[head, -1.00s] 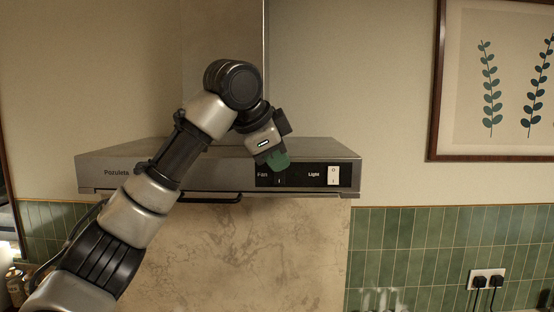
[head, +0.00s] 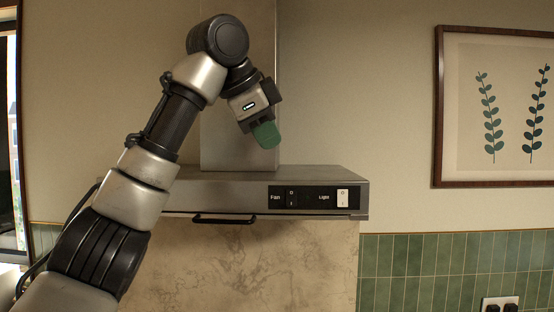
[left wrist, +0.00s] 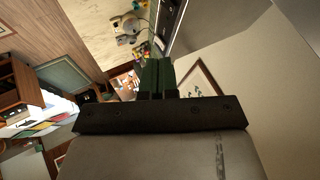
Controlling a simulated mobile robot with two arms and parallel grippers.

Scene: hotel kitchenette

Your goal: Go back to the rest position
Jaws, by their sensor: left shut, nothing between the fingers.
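My left gripper (head: 266,135) has green fingertips and shows in the head view, raised in front of the wall and the hood's chimney. It is above the range hood's front panel and apart from it. Its fingers are together with nothing between them; they also show in the left wrist view (left wrist: 157,76). My left arm comes up from the lower left and bends at the top. My right gripper is not in view.
The grey range hood (head: 230,190) has Fan and Light switches (head: 308,197) on its front. A framed leaf picture (head: 505,108) hangs on the right wall above green tiles (head: 420,262) and a socket (head: 498,304). The wall between hood and picture is bare.

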